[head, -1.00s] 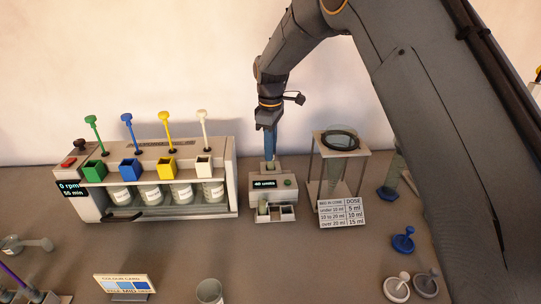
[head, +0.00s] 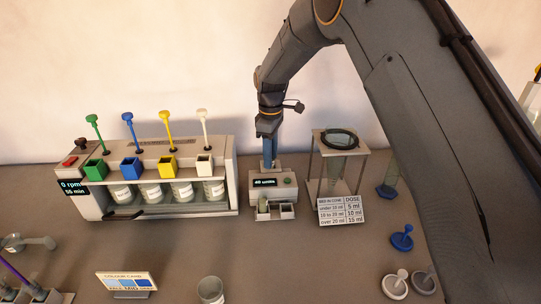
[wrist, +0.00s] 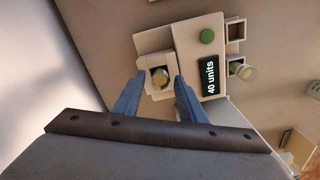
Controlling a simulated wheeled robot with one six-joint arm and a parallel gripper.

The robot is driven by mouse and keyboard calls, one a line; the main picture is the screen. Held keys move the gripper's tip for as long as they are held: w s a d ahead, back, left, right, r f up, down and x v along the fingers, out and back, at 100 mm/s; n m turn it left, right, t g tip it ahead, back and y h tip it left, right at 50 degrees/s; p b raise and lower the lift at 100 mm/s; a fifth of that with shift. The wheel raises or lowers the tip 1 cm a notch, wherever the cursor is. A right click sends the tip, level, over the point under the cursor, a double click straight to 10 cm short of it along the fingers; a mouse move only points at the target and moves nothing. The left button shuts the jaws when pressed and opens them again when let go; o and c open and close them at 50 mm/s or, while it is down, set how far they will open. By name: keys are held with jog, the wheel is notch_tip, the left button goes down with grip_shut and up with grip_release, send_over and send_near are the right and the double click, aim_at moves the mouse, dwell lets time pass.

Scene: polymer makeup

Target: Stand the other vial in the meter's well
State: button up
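The meter (head: 273,190) stands at the middle of the bench, its display reading "40 units". One vial (wrist: 160,77) stands in the meter's well (wrist: 150,64) in the wrist view. The other vial (head: 263,207) stands in the left compartment of the small rack (head: 276,216) at the meter's front; it also shows in the wrist view (wrist: 246,72). The rack's right compartment looks empty. My gripper (head: 268,163) points down over the well. In the wrist view my gripper (wrist: 159,77) is open, its fingertips on either side of the well's vial with gaps showing.
A stirrer unit (head: 160,206) with coloured hoppers and several jars stands close on the left. A cone stand (head: 338,160) with a dose card (head: 341,211) is close on the right. A colour card (head: 126,283) and a beaker (head: 210,290) are in front.

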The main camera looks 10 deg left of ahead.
notch_tip(320, 180, up, 12)
jog(key=b, duration=0.3)
jog(key=shift+r, duration=0.15)
